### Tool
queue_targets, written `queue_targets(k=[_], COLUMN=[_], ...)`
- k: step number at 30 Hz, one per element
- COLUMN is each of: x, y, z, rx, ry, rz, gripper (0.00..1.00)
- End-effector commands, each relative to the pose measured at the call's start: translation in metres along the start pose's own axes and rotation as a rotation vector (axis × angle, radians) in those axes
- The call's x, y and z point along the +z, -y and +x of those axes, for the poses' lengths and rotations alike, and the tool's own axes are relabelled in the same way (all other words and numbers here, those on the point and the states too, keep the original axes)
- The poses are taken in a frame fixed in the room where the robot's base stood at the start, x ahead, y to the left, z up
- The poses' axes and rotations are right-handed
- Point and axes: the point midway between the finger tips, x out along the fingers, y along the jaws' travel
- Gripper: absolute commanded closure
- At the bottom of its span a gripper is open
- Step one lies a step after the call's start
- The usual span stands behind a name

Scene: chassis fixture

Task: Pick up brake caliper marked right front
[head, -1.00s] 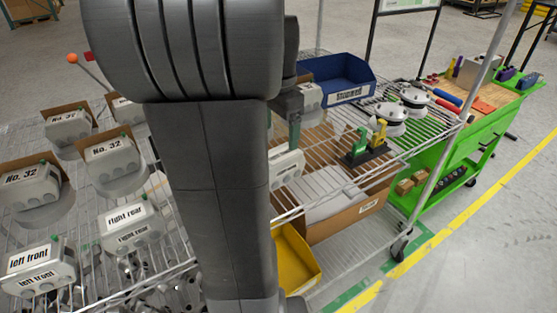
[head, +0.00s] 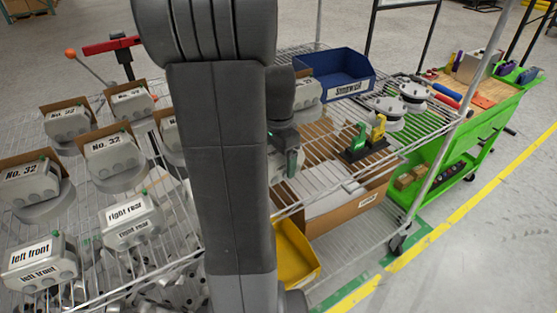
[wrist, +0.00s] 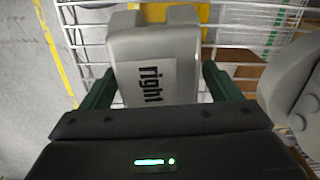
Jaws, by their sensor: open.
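A pale grey caliper (wrist: 155,70) with a white label reading "right" fills the middle of the wrist view; the rest of its label is hidden, so I cannot read front or rear. My gripper (wrist: 160,84) is open, with a dark green finger on each side of this caliper and a visible gap at the right finger. In the head view my gripper (head: 288,160) is low over the wire shelf, partly behind my arm, and hides most of the caliper. Calipers marked right rear (head: 128,220) and left front (head: 38,262) stand at the left.
Several No. 32 calipers (head: 112,155) crowd the shelf's left. A blue bin (head: 335,78), grey-white hubs (head: 388,108) and a green-and-yellow fixture (head: 367,142) stand at the right. Another grey part (wrist: 295,90) is close to the right finger. A yellow bin (head: 295,255) is below.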

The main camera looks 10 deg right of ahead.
Motion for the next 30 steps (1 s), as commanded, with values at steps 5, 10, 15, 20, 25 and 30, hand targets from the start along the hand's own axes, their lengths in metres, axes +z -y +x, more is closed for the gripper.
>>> queue_targets(k=[5,10,15,20,25,30], x=[0.0,0.0,0.0,-0.001,-0.001,-0.001], y=[0.0,0.0,0.0,0.001,0.001,0.001], z=[0.0,0.0,-0.001,-0.002,-0.008,-0.032], rx=[0.0,0.0,0.0,-0.002,-0.003,-0.006], ry=[0.0,0.0,0.0,-0.002,-0.003,-0.005], rz=[0.0,0.0,0.0,0.0,0.0,0.0], gripper=[0.36,0.69,1.0,1.0,1.0,1.0])
